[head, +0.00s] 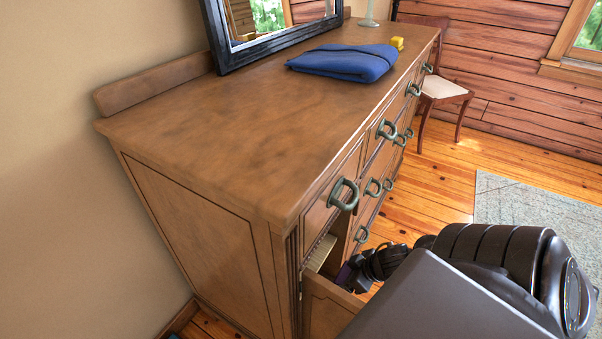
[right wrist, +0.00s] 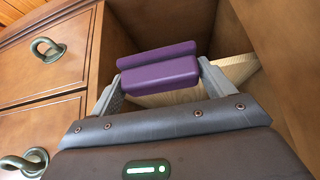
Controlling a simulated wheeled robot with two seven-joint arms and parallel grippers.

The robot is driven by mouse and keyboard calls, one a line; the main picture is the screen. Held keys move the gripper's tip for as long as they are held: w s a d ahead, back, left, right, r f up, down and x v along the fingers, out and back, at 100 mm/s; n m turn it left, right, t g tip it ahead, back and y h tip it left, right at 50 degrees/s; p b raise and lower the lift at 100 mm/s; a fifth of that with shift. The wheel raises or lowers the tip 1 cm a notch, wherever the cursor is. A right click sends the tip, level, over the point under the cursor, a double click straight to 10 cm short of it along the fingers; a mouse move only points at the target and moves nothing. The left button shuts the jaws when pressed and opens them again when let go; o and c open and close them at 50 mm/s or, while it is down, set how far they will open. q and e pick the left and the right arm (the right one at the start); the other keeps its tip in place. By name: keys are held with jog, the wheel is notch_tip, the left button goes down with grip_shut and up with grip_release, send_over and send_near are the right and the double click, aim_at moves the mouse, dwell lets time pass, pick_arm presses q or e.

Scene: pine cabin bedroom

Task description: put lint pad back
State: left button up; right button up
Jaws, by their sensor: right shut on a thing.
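The purple lint pad (right wrist: 160,74) is between the two grey fingers of my right gripper (right wrist: 160,72) in the right wrist view. It shows as two stacked purple bars with a dark gap between. My right gripper (head: 348,274) is shut on it at the open drawer (head: 326,305) at the near end of the dresser. In the head view only a small purple bit of the pad (head: 344,275) shows; my arm and the drawer hide the rest. I cannot tell whether the pad touches the drawer. My left gripper is not in view.
A pale, ridged thing (head: 321,253) lies in the opening; it also shows behind the pad in the right wrist view (right wrist: 236,70).

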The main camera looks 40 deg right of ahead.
jog(key=w+a, duration=0.1)
jog(key=w, duration=0.6)
jog(key=w+a, duration=0.1)
jog(key=w, duration=0.3)
jog(key=shift+w+a+b, duration=0.25)
jog(key=shift+a+b, duration=0.05)
jog(key=shift+b, duration=0.1)
jog(key=w, duration=0.3)
jog(key=shift+a, duration=0.35)
jog(key=shift+f+b, duration=0.3)
jog(key=shift+b, duration=0.25)
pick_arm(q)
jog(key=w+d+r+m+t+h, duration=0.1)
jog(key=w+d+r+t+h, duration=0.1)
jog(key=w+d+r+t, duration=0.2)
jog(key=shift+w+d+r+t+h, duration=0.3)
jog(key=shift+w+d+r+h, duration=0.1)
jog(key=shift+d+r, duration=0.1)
pick_arm(e)
jog(key=shift+f, duration=0.15)
jog(key=o, duration=0.8)
